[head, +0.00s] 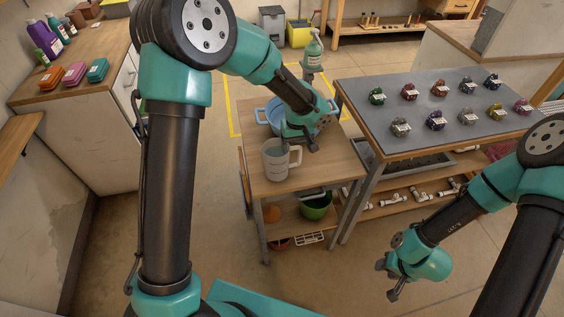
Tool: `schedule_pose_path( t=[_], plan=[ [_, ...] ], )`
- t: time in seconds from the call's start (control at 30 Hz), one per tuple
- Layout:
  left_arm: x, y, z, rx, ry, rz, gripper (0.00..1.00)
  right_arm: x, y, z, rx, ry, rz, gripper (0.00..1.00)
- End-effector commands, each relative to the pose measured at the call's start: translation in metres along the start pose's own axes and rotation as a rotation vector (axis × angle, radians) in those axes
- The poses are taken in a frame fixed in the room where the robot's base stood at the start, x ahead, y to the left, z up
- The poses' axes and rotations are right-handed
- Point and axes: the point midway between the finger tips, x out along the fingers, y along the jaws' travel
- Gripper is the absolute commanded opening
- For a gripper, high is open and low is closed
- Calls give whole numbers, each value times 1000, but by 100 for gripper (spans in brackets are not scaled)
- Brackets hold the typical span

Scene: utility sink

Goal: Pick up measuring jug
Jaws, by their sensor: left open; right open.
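The measuring jug (277,162) is a pale, translucent jug with a handle on its right side. It stands upright near the front left of a small wooden table (325,170). My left gripper (284,145) is open, just above and behind the jug's rim, close to its right side; I cannot tell whether it touches it. My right gripper (387,280) is open and empty, low over the floor to the right of the table.
A blue basin (268,115) sits behind the jug, partly hidden by my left arm. A grey-topped bench (430,100) with several small labelled items stands at the right. A green bucket (316,207) is under the table.

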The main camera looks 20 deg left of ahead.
Motion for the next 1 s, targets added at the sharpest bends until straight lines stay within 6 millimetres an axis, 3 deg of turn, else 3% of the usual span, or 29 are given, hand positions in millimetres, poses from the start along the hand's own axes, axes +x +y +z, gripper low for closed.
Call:
schedule_pose_path(
  t=[0.3,0.8,1.0],
  plan=[
    [39,0,-2,0,-2,-2,75,0,0,0,0,0,0,43],
    [41,1,-2,0,-2,0,75,0,0,0,0,0,0,43],
    [41,1,-2,0,-2,0,58,0,0,0,0,0,0,43]
  ],
)
